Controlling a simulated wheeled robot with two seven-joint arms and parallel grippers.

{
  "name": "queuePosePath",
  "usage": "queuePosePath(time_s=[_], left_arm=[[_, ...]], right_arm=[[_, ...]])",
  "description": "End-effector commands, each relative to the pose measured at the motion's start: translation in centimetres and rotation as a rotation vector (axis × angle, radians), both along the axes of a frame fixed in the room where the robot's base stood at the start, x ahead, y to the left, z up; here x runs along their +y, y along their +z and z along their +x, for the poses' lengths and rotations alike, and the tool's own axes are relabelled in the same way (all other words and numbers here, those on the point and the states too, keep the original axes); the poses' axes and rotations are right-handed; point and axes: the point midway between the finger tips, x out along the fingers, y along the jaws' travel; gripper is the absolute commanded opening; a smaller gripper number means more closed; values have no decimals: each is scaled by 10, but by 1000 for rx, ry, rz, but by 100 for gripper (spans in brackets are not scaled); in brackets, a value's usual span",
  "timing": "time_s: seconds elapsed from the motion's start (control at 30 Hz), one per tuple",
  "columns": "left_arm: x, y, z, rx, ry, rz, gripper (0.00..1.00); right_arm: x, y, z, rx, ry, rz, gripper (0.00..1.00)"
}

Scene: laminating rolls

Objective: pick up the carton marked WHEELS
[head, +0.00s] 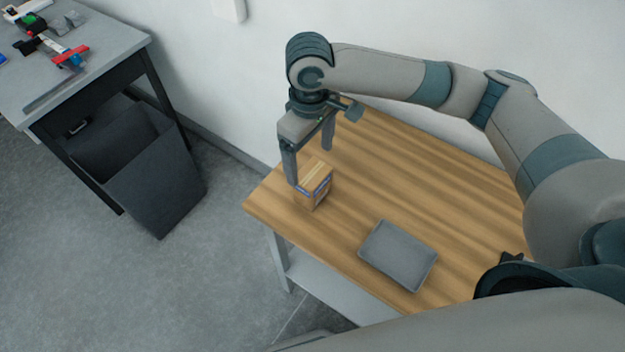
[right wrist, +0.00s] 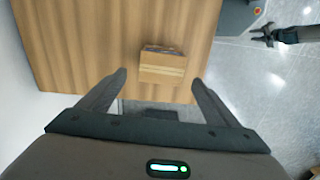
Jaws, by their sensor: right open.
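A small brown carton (head: 316,187) with a blue band on its side stands upright near the left end of the wooden table. Its lettering is too small to read. My right gripper (head: 310,165) is open, just above and behind the carton, with its fingers pointing down. In the right wrist view the carton (right wrist: 162,66) lies ahead of the gap between the two open fingertips (right wrist: 160,75), and nothing is held.
A grey tray (head: 398,256) lies on the wooden table (head: 440,200) at the front. A dark bin (head: 155,180) stands on the floor to the left, by a grey table (head: 90,70) with several small items. The middle of the wooden table is clear.

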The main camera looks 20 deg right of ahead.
Motion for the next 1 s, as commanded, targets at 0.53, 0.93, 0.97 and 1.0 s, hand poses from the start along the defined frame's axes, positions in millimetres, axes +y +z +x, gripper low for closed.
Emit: queuePosePath(time_s=[0.53, 0.93, 0.97, 1.0], left_arm=[[-1, 13, 0, -1, 0, 0, 31], [0, 26, 0, -1, 1, 0, 31], [0, 29, 0, -1, 1, 0, 31], [0, 32, 0, -1, 1, 0, 31]], right_arm=[[0, -44, 0, 0, 1, 0, 84], [-2, -57, -5, 4, -1, -1, 84], [-3, -60, -6, 3, -1, -2, 84], [-3, -64, -8, 3, -1, -2, 84]])
